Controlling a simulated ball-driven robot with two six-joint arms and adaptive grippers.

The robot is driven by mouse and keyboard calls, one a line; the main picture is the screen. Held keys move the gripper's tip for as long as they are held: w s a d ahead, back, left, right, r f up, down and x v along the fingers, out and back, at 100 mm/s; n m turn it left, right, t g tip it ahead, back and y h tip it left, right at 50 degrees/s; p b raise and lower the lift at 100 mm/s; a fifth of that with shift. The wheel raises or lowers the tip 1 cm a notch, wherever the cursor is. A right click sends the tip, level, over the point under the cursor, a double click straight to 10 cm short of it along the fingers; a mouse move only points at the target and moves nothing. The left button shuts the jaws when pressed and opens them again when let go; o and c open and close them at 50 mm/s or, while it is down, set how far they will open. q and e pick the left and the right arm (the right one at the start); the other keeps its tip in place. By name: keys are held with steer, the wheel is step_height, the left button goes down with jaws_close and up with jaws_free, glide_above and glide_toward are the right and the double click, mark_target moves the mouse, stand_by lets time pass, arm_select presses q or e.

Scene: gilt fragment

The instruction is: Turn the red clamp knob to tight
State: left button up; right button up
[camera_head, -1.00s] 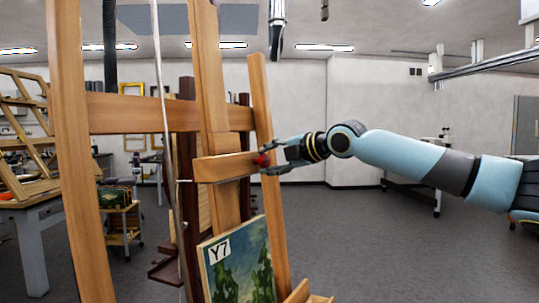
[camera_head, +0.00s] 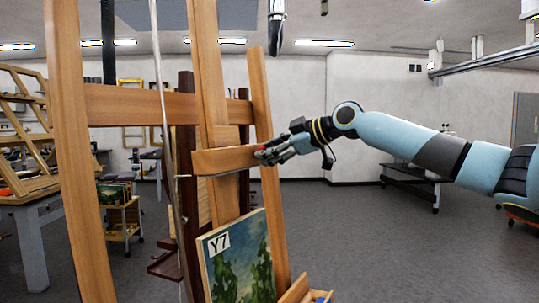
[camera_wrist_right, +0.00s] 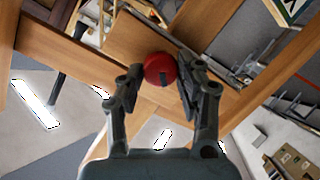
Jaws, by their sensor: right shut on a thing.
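The red clamp knob (camera_wrist_right: 160,69) sits on the end of a short wooden crossbar (camera_head: 222,160) of the easel. In the right wrist view it is round and red with a dark mark on its lower half. My right gripper (camera_head: 262,152) is at the knob, shut on it; its fingers (camera_wrist_right: 160,80) lie on both sides of the knob in the wrist view. In the head view the fingers hide most of the knob. My left gripper is not in view.
The wooden easel (camera_head: 70,170) fills the left and middle. A painting labelled Y7 (camera_head: 238,260) stands on it below the crossbar. A table (camera_head: 30,235) with a wooden rack stands at left.

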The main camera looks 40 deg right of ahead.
steer(key=shift+d+m+y+b, duration=0.15)
steer(key=shift+m+y+b, duration=0.4)
steer(key=shift+m+b, duration=1)
steer(key=shift+d+m+y+b, duration=0.1)
steer(key=shift+m+y+b, duration=0.6)
steer(key=shift+m, duration=1.55)
steer(key=o, duration=1.1)
step_height(320, 180, up, 10)
steer(key=shift+f, duration=0.1)
